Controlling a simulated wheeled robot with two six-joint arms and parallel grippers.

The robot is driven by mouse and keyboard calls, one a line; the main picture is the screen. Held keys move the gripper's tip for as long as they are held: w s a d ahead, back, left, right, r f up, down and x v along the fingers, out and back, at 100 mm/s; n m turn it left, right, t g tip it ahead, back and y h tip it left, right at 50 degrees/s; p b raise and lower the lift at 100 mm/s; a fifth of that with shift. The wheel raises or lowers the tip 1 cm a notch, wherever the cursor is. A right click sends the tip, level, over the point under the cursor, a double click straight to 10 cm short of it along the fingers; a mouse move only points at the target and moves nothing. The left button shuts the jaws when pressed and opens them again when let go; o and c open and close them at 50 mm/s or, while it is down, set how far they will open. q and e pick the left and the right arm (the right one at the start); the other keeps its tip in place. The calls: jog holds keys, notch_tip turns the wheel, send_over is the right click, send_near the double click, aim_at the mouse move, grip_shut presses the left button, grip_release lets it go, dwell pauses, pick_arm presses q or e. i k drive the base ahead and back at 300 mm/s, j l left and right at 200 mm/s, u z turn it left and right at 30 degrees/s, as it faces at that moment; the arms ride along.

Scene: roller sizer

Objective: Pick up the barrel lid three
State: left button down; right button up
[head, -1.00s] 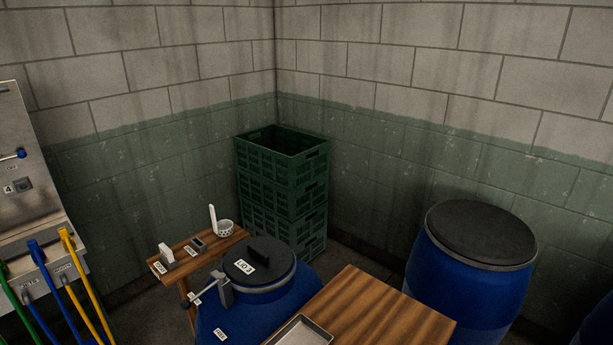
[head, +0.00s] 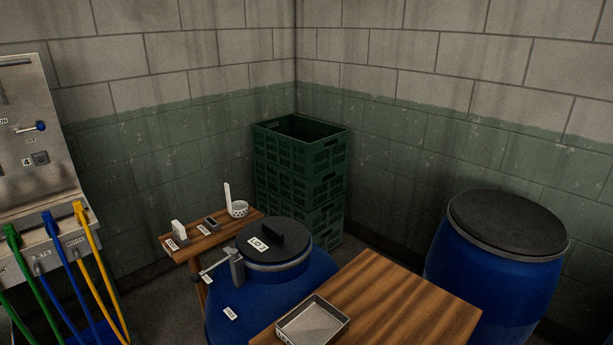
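The barrel lid three (head: 285,254) is a round black lid with an upright handle (head: 273,235) and a white label reading LID 3. It sits on top of a blue barrel (head: 265,295) in the lower middle of the head view. A grey metal clamp with a lever (head: 236,266) is at the lid's left edge, and a metal band runs round the rim. Neither of my grippers shows in the head view.
A wooden table with a metal tray (head: 312,322) stands right of the barrel. A small wooden bench (head: 188,246) with a white scoop (head: 237,208) is behind it. Green crates (head: 300,175) fill the corner. Another blue barrel (head: 490,280) stands right; a control panel (head: 35,135) stands left.

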aim_at(269, 240)
jog(key=j+z, duration=0.2)
jog(key=z, duration=0.15)
jog(key=j+z, duration=0.25)
jog(key=z, duration=0.15)
jog(key=j+z, duration=0.2)
jog(key=z, duration=0.15)
